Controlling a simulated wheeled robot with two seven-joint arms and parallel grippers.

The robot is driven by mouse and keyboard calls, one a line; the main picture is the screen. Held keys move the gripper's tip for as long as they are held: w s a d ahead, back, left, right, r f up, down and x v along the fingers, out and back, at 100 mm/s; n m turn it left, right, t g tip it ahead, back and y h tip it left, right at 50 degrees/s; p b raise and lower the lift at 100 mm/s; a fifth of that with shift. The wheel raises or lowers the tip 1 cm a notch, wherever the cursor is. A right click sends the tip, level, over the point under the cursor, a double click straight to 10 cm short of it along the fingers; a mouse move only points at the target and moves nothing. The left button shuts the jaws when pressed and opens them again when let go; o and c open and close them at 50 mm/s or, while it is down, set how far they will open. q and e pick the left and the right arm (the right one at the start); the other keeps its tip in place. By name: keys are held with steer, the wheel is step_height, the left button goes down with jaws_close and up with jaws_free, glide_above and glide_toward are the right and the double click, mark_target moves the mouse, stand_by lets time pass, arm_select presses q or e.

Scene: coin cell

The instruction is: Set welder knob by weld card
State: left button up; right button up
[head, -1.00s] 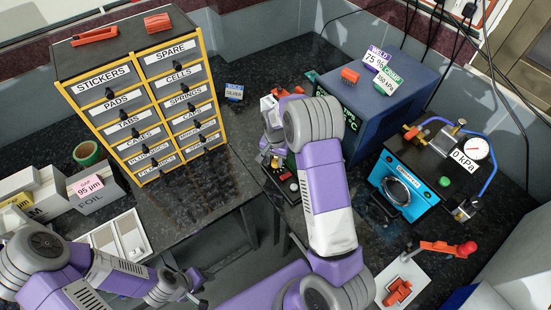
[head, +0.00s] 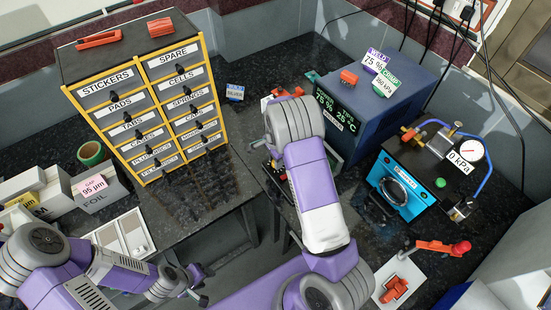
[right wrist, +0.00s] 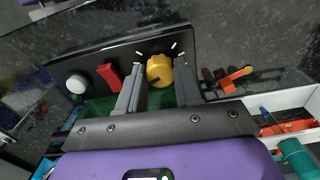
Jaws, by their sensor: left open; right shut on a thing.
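The weld card (head: 376,57), white and purple and reading 75 %, stands on top of the dark blue box at the right. In the right wrist view the welder panel (right wrist: 205,52) is black, with a yellow knob (right wrist: 158,68) and white tick marks around it. A white button (right wrist: 78,84) and a red switch (right wrist: 107,76) are also on it. My right gripper (right wrist: 160,80) is shut on the yellow knob, one grey finger on each side. In the head view my right arm hides the knob and most of the welder. My left gripper (head: 200,290) is open and empty at the lower left.
A yellow-framed drawer cabinet (head: 150,110) stands at the left. The dark blue box (head: 360,115) and a blue press (head: 397,188) with a gauge (head: 472,151) stand at the right. A white tray (head: 120,238) and a FOIL box (head: 100,192) are near my left arm.

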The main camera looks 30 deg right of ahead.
stand_by(0.4)
steer(key=o, duration=0.8)
steer(key=shift+c, duration=0.2)
step_height(320, 180, up, 8)
steer(key=shift+f+p, duration=0.15)
steer(key=shift+p, duration=0.45)
